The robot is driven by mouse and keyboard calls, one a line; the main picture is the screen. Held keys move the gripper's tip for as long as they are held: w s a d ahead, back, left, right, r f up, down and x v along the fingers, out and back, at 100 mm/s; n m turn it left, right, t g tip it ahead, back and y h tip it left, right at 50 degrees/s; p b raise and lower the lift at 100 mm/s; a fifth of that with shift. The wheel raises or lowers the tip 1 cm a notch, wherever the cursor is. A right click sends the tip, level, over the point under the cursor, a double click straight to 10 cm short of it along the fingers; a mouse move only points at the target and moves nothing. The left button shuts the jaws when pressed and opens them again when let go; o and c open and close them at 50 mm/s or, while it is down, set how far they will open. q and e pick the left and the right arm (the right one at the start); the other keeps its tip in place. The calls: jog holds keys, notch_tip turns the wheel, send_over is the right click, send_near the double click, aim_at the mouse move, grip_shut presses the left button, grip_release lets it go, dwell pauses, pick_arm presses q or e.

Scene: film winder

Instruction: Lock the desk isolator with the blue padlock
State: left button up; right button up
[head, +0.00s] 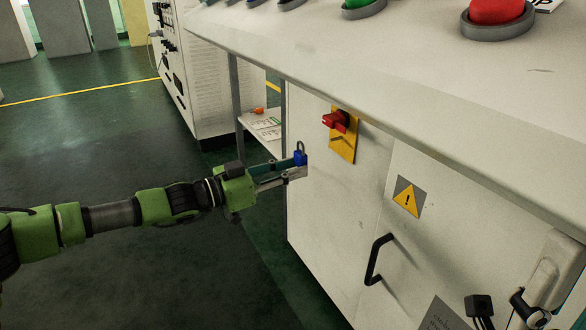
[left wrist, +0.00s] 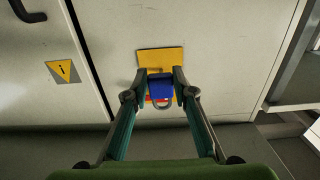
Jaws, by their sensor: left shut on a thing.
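The blue padlock (head: 300,158) is between the fingertips of my left gripper (head: 293,170), with its shackle pointing up. My left gripper is shut on it in front of the white desk cabinet. In the left wrist view the padlock (left wrist: 160,88) sits between the two fingertips (left wrist: 160,84), and its grey shackle shows. The desk isolator is a red rotary handle (head: 336,121) on a yellow plate (head: 343,140), up and to the right of the padlock. In the left wrist view the padlock partly hides the red handle; the yellow plate (left wrist: 160,60) shows behind it. My right gripper is not in view.
The desk top overhangs the cabinet (head: 330,205) and carries a red button (head: 496,12) and a green button (head: 362,5). A black door handle (head: 378,260) sticks out lower right. A small shelf (head: 262,125) stands behind. The floor at left is open.

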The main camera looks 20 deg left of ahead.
aim_at(340, 155)
pick_arm(q)
jog(key=shift+f, duration=0.1)
jog(key=shift+b+x, duration=0.45)
jog(key=shift+x, duration=2.35)
jog(key=shift+w+d, duration=0.1)
jog(key=shift+x, duration=1.35)
jog(key=shift+d+f, duration=0.1)
jog(key=shift+f, duration=0.05)
jog(key=shift+b+x, duration=0.35)
jog(key=shift+x, duration=0.45)
jog(key=shift+f, duration=0.35)
